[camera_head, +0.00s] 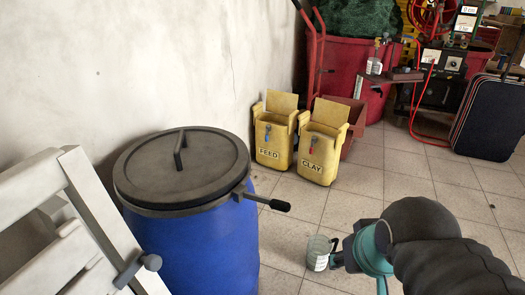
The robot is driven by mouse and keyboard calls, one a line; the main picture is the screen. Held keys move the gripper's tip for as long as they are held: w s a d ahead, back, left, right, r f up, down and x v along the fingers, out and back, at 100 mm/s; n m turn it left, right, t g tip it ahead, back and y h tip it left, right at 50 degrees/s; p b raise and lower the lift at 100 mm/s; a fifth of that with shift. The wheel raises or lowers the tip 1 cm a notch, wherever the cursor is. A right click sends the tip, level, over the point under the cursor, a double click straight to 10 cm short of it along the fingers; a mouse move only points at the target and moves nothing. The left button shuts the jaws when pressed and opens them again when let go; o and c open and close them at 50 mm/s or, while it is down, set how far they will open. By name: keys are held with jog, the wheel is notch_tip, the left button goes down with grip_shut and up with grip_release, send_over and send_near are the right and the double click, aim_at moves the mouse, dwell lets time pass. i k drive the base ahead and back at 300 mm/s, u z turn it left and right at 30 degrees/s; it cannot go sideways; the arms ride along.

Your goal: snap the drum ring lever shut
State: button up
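A blue drum (197,250) stands at the left centre with a dark grey round lid (150,170) on it. The lid has a raised bar handle. A grey ring runs round the lid's edge. My arm comes in from the lower right. My gripper (338,257) is only partly visible at its dark end, right of and below the lever and apart from it. Its fingers cannot be made out.
A clear labelled jar (318,254) shows beside my gripper. A white slatted wooden piece (95,205) stands close left of the drum. Yellow bins marked FEED (271,155) and CLAY (316,167) stand behind. A dark suitcase (490,117) is at right. Tiled floor between is mostly clear.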

aim_at(275, 205)
jog(key=u, duration=2.6)
jog(key=k, duration=0.5)
jog(key=z, duration=2.6)
